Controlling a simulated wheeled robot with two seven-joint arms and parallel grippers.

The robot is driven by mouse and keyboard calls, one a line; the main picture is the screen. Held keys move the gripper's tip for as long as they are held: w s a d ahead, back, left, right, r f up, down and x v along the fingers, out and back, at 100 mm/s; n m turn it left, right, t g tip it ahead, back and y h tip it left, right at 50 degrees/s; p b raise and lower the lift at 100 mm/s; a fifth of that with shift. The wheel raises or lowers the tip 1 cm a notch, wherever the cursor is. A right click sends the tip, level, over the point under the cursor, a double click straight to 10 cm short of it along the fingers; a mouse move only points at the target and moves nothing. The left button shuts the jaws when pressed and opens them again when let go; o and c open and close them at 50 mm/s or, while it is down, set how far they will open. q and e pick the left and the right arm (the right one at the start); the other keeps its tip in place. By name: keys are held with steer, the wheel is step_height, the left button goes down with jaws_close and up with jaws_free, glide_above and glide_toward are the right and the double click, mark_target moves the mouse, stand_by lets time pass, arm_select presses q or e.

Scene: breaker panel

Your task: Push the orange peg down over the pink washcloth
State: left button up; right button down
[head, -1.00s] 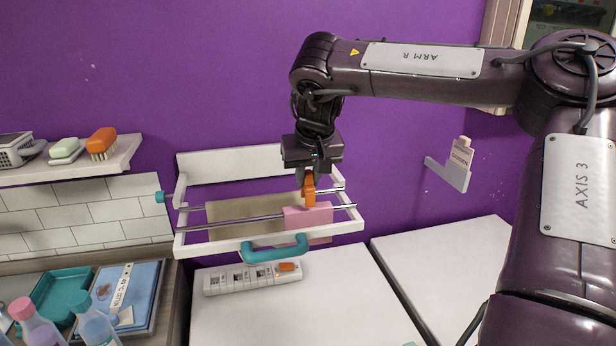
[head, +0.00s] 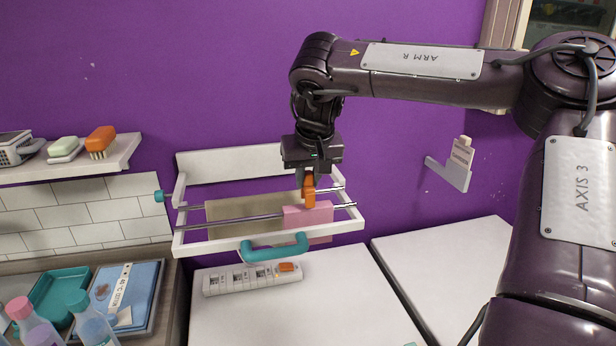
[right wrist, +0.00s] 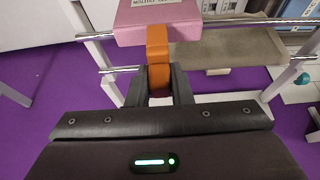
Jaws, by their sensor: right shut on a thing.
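The orange peg (head: 309,191) is upright between the fingers of my right gripper (head: 308,180), which is shut on it. The pink washcloth (head: 308,217) hangs over the front bar of the white rack, and the peg's lower end is at the cloth's top edge. In the right wrist view the orange peg (right wrist: 157,50) stands between the fingertips (right wrist: 158,75) and its far end meets the pink washcloth (right wrist: 160,20). I cannot tell how far the peg goes over the cloth. My left gripper is not in view.
The white wall rack (head: 230,162) has metal bars and a teal handle (head: 274,249). A beige cloth (head: 245,222) hangs beside the pink one. A white power strip (head: 252,278) lies below on a white top. A shelf (head: 70,165) with a brush is at left.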

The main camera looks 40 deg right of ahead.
mark_target(310, 185)
steer(key=shift+f+b, duration=1.8)
steer(key=shift+f, duration=0.25)
